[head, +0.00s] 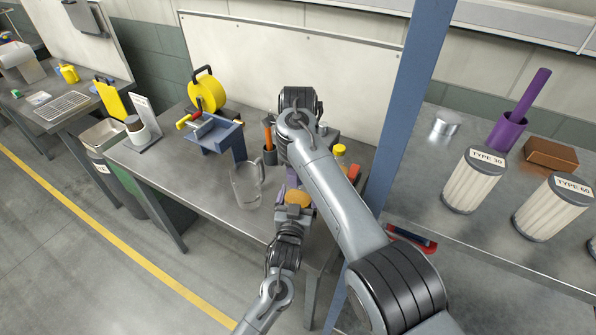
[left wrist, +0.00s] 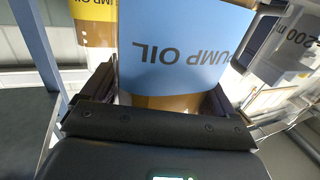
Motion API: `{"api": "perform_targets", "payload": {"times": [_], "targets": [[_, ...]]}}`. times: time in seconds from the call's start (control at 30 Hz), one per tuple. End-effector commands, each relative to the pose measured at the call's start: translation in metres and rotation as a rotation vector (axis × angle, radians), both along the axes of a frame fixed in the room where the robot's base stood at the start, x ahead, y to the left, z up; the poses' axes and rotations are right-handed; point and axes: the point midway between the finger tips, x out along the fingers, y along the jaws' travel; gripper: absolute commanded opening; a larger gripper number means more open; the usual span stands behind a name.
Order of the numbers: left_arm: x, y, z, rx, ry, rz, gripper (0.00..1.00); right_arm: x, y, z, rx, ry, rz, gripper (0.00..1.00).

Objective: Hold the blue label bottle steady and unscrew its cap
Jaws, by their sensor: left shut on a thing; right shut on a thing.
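The blue label bottle (left wrist: 180,50) fills the middle of the left wrist view, its "PUMP OIL" print upside down. It is amber, and its amber part shows between the two dark fingers of my left gripper (left wrist: 165,95), which is shut on it. In the head view my left gripper (head: 294,211) reaches in from the front at the table's near right. My right gripper (head: 294,188) is at the top of the bottle, shut on the cap, partly hidden by my right forearm. The cap itself cannot be made out clearly.
A clear glass jug (head: 246,187) stands just left of the bottle. A yellow-capped bottle (head: 340,151) is behind my right forearm. A blue stand (head: 215,134) and yellow reel (head: 207,92) are further left. A blue post (head: 415,95) rises at the right. The table's front left is clear.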

Motion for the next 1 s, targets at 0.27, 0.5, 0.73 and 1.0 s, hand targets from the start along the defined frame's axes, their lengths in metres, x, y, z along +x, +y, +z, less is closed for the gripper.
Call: {"api": "perform_targets", "payload": {"times": [0.27,0.5,0.73,1.0], "targets": [[-0.0001,0.0,-0.0004,0.001,0.001,0.0,0.03,0.0003,-0.0003,-0.0003,0.001,-0.001,0.16,0.0],[-0.0001,0.0,-0.0004,0.001,0.001,0.0,0.03,0.0003,-0.0003,0.0003,-0.001,-0.001,0.3,0.0],[-0.0001,0.0,-0.0004,0.001,0.001,0.0,0.03,0.0002,-0.0002,0.0003,-0.001,-0.001,0.297,0.47],[-0.0001,0.0,-0.0005,0.001,0.001,0.0,0.03,0.0001,-0.0002,0.0003,-0.001,-0.001,0.297,0.62]]}}
